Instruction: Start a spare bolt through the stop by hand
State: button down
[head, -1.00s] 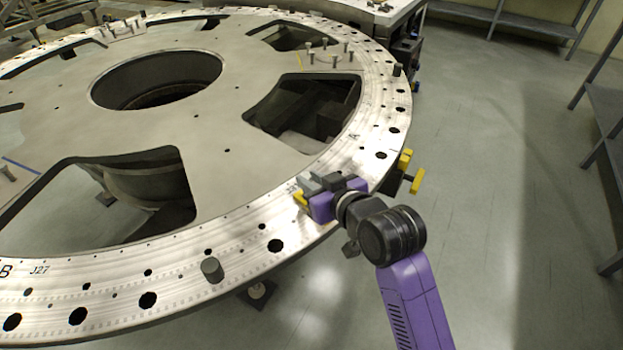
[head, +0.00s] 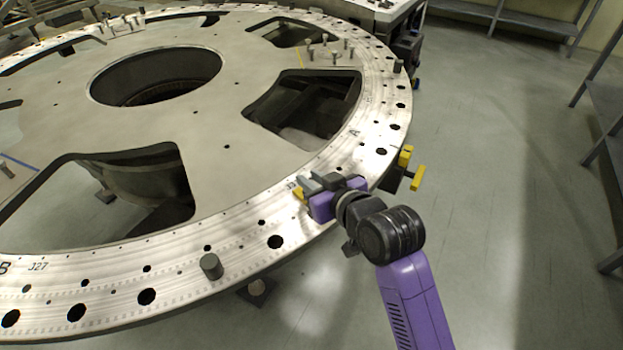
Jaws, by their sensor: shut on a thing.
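My gripper (head: 308,194) is low over the machined rim of the turret plate (head: 231,264), at the near right. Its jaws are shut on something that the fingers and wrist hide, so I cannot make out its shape. Grey blocks (head: 326,181) show at the gripper; I cannot tell whether they are the stop or finger parts. A small yellow part (head: 299,194) shows beside them. Several upright bolts (head: 325,40) stand on the plate at the upper right, apart from the gripper. Whether a bolt is in a hole under the gripper is hidden.
A yellow-handled fixture (head: 407,170) sticks out from the plate's edge right of my gripper. A dark round peg (head: 211,267) stands on the near rim, another (head: 398,66) on the far right rim. The plate has large cut-outs. Floor at right is clear up to the shelves.

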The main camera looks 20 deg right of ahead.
jog(key=shift+f+b, duration=0.35)
jog(key=shift+f, duration=0.35)
